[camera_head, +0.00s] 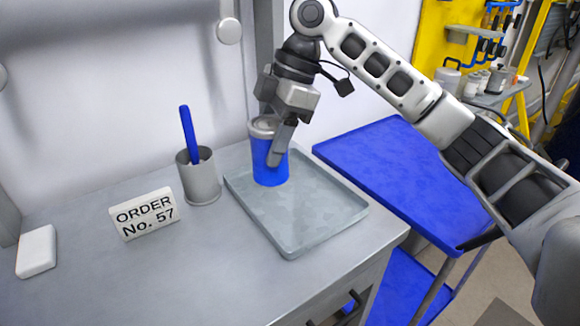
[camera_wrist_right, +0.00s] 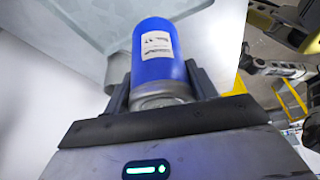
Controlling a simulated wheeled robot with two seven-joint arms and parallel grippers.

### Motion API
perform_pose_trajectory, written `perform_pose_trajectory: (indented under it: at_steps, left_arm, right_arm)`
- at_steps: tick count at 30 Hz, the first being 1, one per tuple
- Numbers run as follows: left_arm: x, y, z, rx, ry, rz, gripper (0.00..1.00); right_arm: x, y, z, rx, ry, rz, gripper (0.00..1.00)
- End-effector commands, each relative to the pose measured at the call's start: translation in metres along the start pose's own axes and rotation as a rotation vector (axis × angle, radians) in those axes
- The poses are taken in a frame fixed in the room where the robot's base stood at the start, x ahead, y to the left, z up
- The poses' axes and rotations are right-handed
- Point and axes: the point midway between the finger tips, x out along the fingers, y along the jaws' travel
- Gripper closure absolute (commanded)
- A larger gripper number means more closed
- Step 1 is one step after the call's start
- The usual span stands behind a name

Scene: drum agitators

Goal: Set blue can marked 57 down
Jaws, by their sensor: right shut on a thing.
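The blue can (camera_head: 270,168) with a grey top is upright at the back left part of the grey tray (camera_head: 325,226). My right gripper (camera_head: 282,140) reaches down from above and is shut on the can near its top. In the right wrist view the blue can (camera_wrist_right: 158,55) sits between both fingers of my right gripper (camera_wrist_right: 160,88), with a small white label on its side; the print is too small to read. I cannot tell whether the can's base touches the tray. My left gripper is not in view.
A sign reading "ORDER No. 57" (camera_head: 144,213) stands left of the tray. A grey cup (camera_head: 199,181) holding a blue stick (camera_head: 188,133) stands close to the tray's left side. A white block (camera_head: 36,251) lies far left. A blue cart (camera_head: 385,170) is at right. The tray's front is clear.

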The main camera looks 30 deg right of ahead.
Motion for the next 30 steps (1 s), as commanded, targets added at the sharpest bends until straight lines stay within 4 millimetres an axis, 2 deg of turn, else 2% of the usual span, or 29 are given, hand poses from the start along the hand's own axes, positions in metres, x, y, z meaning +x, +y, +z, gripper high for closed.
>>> perform_pose_trajectory:
  at_steps: [1, 3, 9, 16, 22, 30]
  left_arm:
    - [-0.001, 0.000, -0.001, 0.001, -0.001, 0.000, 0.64]
    - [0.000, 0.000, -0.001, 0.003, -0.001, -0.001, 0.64]
    - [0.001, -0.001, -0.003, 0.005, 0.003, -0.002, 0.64]
    - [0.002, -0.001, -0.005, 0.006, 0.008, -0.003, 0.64]
    - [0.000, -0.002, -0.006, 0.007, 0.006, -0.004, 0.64]
    - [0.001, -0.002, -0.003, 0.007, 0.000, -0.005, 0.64]
  right_arm:
    - [-0.001, 0.007, 0.013, 0.008, 0.001, 0.001, 0.74]
    - [0.010, 0.013, 0.028, 0.005, 0.000, -0.003, 0.74]
    - [0.029, 0.026, 0.057, 0.002, 0.001, 0.000, 0.74]
    - [0.039, 0.033, 0.073, 0.002, 0.001, 0.000, 0.74]
    - [0.064, 0.033, 0.084, -0.001, 0.000, 0.000, 0.74]
    - [0.068, 0.033, 0.085, -0.002, 0.001, 0.002, 0.74]
